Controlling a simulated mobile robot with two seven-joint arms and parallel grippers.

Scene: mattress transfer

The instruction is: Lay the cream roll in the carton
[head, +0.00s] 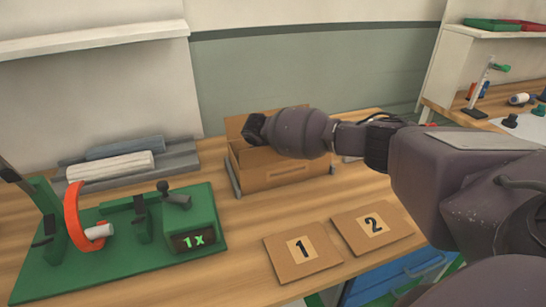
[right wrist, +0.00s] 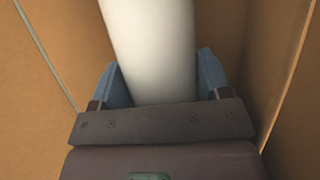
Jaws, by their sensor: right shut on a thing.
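My right gripper (right wrist: 161,78) is shut on the cream roll (right wrist: 150,40), with a blue finger on each side of it. Brown carton walls stand left and right of the roll in the right wrist view. In the head view the open carton (head: 280,179) stands at the back middle of the bench, and my right wrist is over its opening. The gripper's fingers and the held roll are hidden there. I cannot tell whether the roll touches the carton's bottom. My left gripper is not in view.
A grey rack (head: 185,160) left of the carton holds a white roll (head: 110,166) and a blue-grey roll (head: 125,147). A green board (head: 95,275) with an orange ring (head: 73,215) is at front left. Cards marked 1 (head: 303,265) and 2 (head: 372,238) lie in front.

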